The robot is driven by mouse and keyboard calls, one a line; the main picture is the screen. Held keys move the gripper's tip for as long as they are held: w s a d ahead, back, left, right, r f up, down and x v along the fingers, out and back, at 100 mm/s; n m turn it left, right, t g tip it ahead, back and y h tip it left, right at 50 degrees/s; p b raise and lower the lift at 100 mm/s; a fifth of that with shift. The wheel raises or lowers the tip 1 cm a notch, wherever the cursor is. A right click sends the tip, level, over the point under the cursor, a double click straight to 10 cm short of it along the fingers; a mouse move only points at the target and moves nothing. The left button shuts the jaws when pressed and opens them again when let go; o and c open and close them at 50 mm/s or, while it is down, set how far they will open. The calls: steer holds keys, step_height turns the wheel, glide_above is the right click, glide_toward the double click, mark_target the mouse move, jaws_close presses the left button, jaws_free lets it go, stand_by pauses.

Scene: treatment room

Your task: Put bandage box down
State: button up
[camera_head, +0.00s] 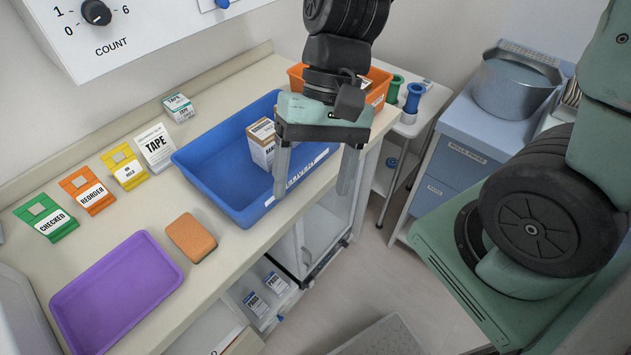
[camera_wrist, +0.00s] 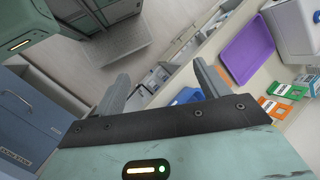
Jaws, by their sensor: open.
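The bandage box (camera_head: 262,150), white and brown with dark lettering only partly readable, stands in the blue tray (camera_head: 215,198) on the counter. My gripper (camera_head: 315,188) is open and empty, its fingers pointing down over the tray's right side. The left finger is just right of the box in the head view; I cannot tell whether they touch. In the wrist view my gripper (camera_wrist: 160,68) shows both fingers spread with nothing held. Part of the blue tray (camera_wrist: 187,96) shows there behind the fingers, and the box cannot be made out.
An orange bin (camera_head: 378,80) stands behind my gripper. A tape box (camera_head: 178,107), TAPE card (camera_head: 155,147), coloured cards, purple tray (camera_head: 115,290) and brown sponge-like block (camera_head: 191,238) are on the counter. A blue cabinet with a metal pot (camera_head: 515,85) stands at right.

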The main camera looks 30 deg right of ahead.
steer(key=s+n+t+h, duration=0.1)
steer(key=n, duration=0.2)
steer(key=s+a+r+n+t+h, duration=0.1)
steer(key=n, duration=0.2)
steer(key=s+r+n+t+h, duration=0.1)
steer(key=n, duration=0.2)
steer(key=shift+a+n+t+h, duration=0.3)
steer(key=shift+a, duration=0.05)
stand_by(0.5)
